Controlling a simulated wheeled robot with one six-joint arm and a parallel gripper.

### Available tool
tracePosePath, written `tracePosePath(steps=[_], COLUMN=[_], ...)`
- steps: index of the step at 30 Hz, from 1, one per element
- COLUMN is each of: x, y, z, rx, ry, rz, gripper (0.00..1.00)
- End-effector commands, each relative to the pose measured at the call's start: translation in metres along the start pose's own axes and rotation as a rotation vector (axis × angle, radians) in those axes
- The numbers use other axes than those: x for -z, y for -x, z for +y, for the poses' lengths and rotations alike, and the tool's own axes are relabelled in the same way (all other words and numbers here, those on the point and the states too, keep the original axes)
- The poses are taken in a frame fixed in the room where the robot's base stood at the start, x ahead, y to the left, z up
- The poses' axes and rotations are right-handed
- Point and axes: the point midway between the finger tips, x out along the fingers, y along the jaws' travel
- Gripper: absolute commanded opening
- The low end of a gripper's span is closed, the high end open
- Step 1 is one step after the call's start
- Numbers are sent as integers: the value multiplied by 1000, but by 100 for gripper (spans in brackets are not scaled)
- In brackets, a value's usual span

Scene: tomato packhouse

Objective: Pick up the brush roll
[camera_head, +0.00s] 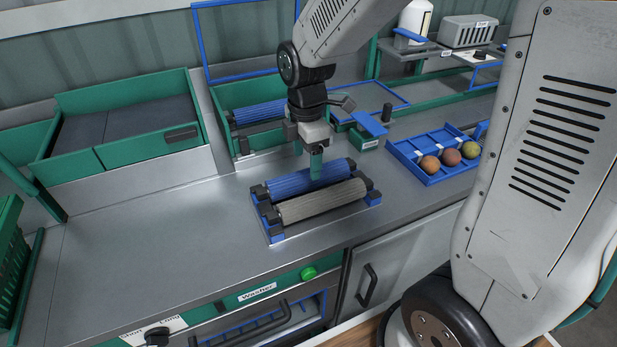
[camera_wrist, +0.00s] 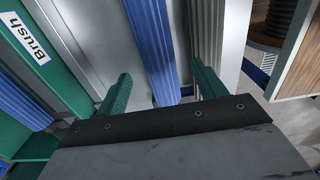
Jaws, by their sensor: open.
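A blue ribbed roll (camera_head: 290,180) lies on a small rack with blue and black end supports (camera_head: 276,232) on the steel counter. A grey ribbed roll (camera_head: 322,201) lies beside it on the near side. My gripper (camera_head: 316,165) points down over the blue roll, near its right half. In the wrist view my gripper (camera_wrist: 160,84) is open, its green fingers on either side of the blue roll (camera_wrist: 156,45). The grey roll (camera_wrist: 207,35) is by the right finger. Contact with the blue roll cannot be told.
Another blue roll (camera_head: 260,112) lies in a green bay behind; a "Brush" label (camera_wrist: 25,38) shows in the wrist view. A blue tray (camera_head: 408,150) with round fruits stands right of the rack. A green-sided bin (camera_head: 140,143) is at left. The front-left counter is clear.

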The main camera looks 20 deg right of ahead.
Motion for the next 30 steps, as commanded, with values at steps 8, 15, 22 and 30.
tracePosePath(steps=[8,15,22,30], x=[-3,-4,-4,-4], y=[-38,-61,-62,-61], z=[3,4,4,4], rx=[5,2,1,1], ry=[-4,-6,-7,-8], rz=[0,0,0,0], gripper=[70,70,67,17])
